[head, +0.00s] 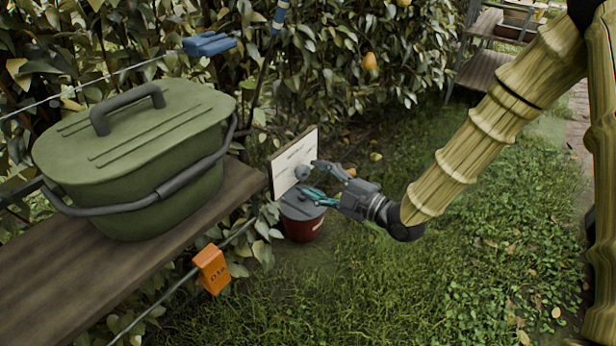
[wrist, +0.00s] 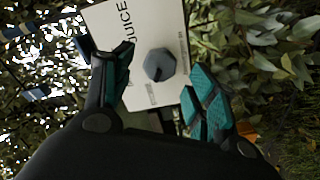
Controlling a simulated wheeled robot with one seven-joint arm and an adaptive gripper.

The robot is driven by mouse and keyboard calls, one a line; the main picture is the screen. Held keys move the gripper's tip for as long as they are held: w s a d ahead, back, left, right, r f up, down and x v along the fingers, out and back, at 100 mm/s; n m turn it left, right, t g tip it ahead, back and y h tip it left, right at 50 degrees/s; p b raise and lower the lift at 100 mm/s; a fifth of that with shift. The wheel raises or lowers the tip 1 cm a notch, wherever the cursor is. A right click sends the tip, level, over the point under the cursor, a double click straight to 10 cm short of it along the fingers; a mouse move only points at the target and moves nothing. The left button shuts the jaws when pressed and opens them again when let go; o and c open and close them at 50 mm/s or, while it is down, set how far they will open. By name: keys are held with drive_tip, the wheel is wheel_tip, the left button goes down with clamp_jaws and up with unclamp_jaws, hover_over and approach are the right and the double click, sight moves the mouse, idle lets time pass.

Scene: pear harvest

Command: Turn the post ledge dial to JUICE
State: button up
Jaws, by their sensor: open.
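The dial is a grey faceted knob (wrist: 159,64) on a white panel (wrist: 125,22) in the wrist view. The word JUICE is printed sideways near the panel's upper left part; other printing is too small or hidden to read. In the head view the panel (head: 292,163) stands at the end of the wooden ledge, and the knob (head: 302,172) shows on its face. My gripper (wrist: 165,82) is open, with teal-padded fingers on either side of the knob in the wrist view. It also shows in the head view (head: 318,178). I cannot tell whether a finger touches the knob.
A green lidded container (head: 140,150) stands on the wooden ledge (head: 110,270). An orange tag (head: 211,268) hangs on a wire in front. A dark red lidded bucket (head: 303,225) stands below the panel. Leaves crowd behind; open grass lies to the right.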

sight(306, 174)
drive_tip(key=shift+x, duration=1.7)
drive_tip(key=shift+c, duration=0.2)
drive_tip(key=c, duration=1)
